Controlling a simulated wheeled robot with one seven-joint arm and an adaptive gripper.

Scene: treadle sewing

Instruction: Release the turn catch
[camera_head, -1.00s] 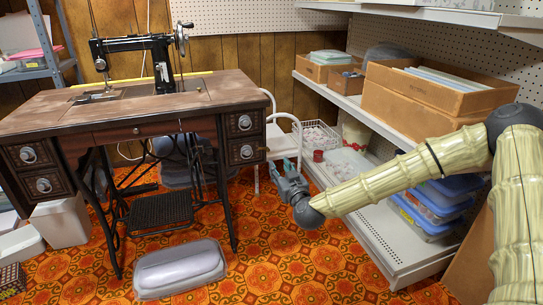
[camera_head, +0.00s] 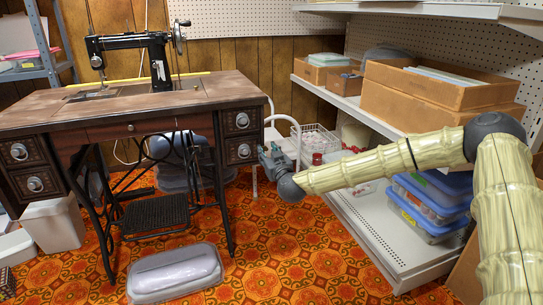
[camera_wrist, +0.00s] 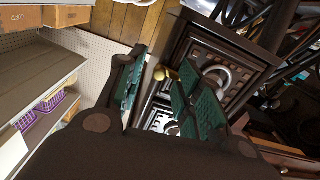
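The treadle sewing table (camera_head: 150,110) stands at the left, with a stack of two dark carved drawers (camera_head: 240,150) at its right end. My gripper (camera_head: 268,153) is just right of the lower drawer of that stack. In the wrist view a small brass knob, apparently the turn catch (camera_wrist: 160,73), sticks out at the edge of the drawer stack. My gripper (camera_wrist: 161,62) is open, its green-padded fingers on either side of the knob. The knob looks nearer the right finger; I cannot tell whether they touch. In the head view the catch cannot be made out.
A white metal shelf (camera_head: 385,235) with boxes and blue-lidded bins (camera_head: 435,195) stands at the right. A white chair (camera_head: 280,135) is behind my gripper. A grey case (camera_head: 175,272) lies on the orange patterned floor, which is clear in front of the shelf.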

